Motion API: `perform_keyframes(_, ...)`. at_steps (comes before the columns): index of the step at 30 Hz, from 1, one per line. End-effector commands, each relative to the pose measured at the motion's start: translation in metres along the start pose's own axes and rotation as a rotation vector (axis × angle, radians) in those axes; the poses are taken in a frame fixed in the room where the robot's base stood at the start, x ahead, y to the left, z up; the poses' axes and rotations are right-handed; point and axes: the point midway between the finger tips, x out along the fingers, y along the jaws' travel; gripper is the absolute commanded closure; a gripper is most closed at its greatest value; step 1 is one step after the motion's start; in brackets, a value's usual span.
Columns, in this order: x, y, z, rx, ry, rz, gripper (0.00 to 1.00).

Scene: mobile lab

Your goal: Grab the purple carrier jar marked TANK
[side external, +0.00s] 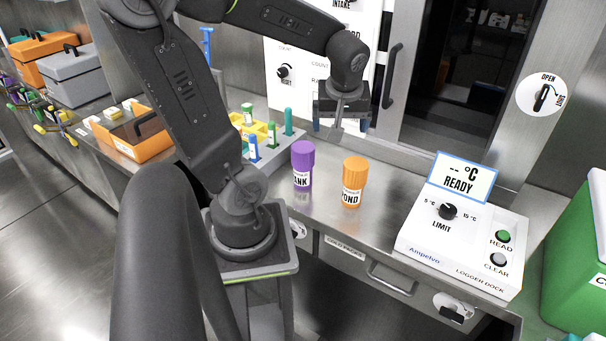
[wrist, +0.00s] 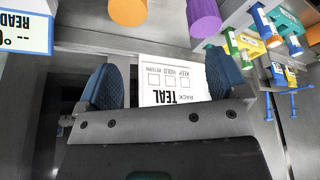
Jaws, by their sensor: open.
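The purple jar (side external: 302,165) stands upright on the steel counter, its white label partly turned away with "ANK" showing. In the wrist view its purple top (wrist: 203,17) is at the upper edge, cut off. An orange jar (side external: 354,182) with a label reading "OND" stands to its right; it also shows at the top of the wrist view (wrist: 128,10). My gripper (side external: 340,128) hangs above the counter, behind and to the right of the purple jar, apart from both jars. In the wrist view its blue fingers (wrist: 160,88) are spread with nothing held between them.
A logger dock (side external: 462,240) with a display stands at the right. A rack with tubes (side external: 262,138) is left of the purple jar, and an orange bin (side external: 137,132) lies further left. A card reading "TEAL" (wrist: 172,82) shows beyond my fingers. Counter in front of the jars is clear.

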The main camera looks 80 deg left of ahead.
Motion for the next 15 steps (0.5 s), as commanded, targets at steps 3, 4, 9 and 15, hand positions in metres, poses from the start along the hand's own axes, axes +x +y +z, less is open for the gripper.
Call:
perform_keyframes(3,0.029,-0.026,-0.033,-0.300,0.010,-0.128,0.08)
perform_keyframes(4,0.034,-0.032,-0.038,-0.358,0.015,-0.150,0.08)
perform_keyframes(9,0.051,-0.052,-0.057,-0.559,0.039,-0.226,0.08)
perform_keyframes(15,0.075,-0.061,-0.058,-0.593,0.042,-0.241,0.08)
